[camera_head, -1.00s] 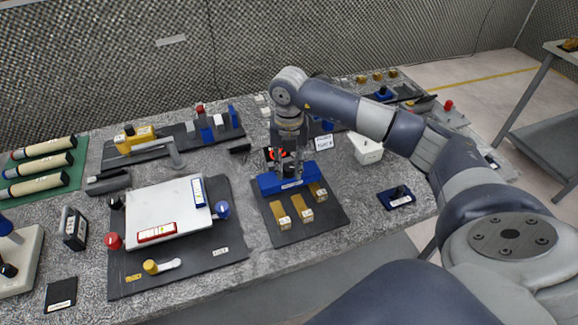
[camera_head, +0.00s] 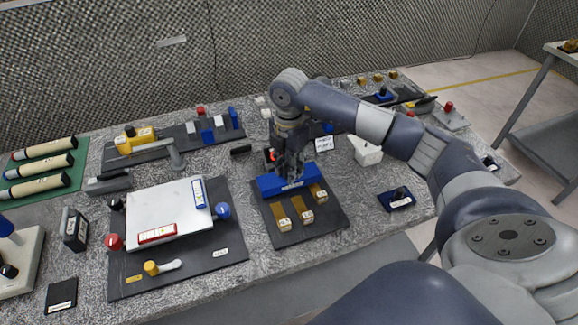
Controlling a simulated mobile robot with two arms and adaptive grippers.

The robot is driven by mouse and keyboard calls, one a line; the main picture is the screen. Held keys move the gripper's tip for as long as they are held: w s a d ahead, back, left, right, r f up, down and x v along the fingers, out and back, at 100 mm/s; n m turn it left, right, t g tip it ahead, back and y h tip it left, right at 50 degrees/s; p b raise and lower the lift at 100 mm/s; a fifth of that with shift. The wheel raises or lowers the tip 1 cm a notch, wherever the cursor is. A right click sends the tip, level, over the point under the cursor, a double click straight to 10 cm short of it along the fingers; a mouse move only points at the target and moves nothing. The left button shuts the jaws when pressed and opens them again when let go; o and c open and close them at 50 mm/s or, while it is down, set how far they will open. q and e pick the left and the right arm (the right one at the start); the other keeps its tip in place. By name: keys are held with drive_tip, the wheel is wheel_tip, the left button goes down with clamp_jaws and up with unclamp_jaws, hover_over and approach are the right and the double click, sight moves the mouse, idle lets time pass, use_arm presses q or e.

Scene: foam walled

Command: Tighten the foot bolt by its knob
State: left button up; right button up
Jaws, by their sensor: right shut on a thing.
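My right gripper (camera_head: 290,172) points down at the blue block (camera_head: 270,187), which stands on a small dark mat (camera_head: 318,226). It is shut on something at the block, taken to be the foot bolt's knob. The fingers and wrist cover the knob and bolt, so I cannot make out their shape or how far the bolt is in. A small orange-red part (camera_head: 270,154) shows just left of the fingers. Several brass-coloured strips with pale labelled ends (camera_head: 284,222) lie in front of the block. My left gripper is not in view.
Left of the block, a white plate (camera_head: 168,205) with red and blue knobs sits on a larger dark mat (camera_head: 215,262). A white container (camera_head: 366,150) and a small blue-and-black piece (camera_head: 397,198) stand to the right. A foam wall (camera_head: 120,60) closes the back.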

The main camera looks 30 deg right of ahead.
drive_tip(key=shift+w+d+r+m, duration=0.1)
drive_tip(key=shift+w+r+m, duration=0.05)
drive_tip(key=shift+m, duration=0.25)
drive_tip(key=o, duration=0.9)
drive_tip(key=shift+o, duration=0.7)
wheel_tip(320, 180, up, 12)
